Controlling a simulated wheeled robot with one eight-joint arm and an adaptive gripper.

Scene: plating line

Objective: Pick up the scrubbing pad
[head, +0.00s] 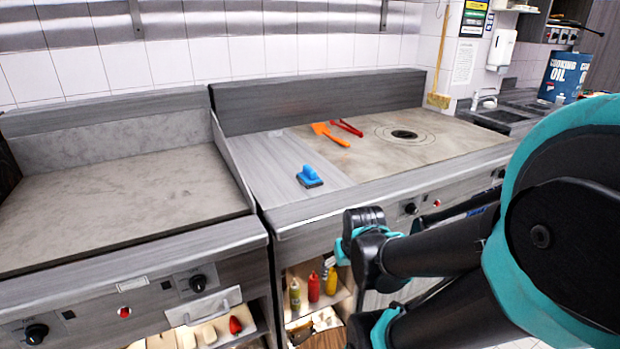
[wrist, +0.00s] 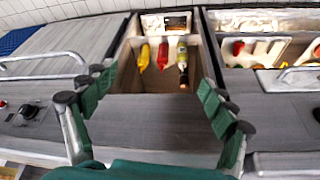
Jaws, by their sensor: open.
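The scrubbing pad (head: 310,177) is blue with a dark underside and a raised handle. In the head view it lies on the grey side surface of the right-hand cooker, near its front edge. I cannot make it out in the wrist view. My gripper (wrist: 158,92) is open and empty in the wrist view, with its green-padded fingers wide apart. It faces the cooker front and the open shelf below. In the head view my arm fills the right side, and the gripper's fingertips cannot be made out there. The gripper is apart from the pad.
An orange spatula (head: 330,134) and red tongs (head: 347,127) lie behind the pad. A griddle (head: 125,208) stands left, with a raised divider between. Sauce bottles (head: 313,287) stand on the shelf below, also seen in the wrist view (wrist: 163,55). Knobs and handles project from the fronts.

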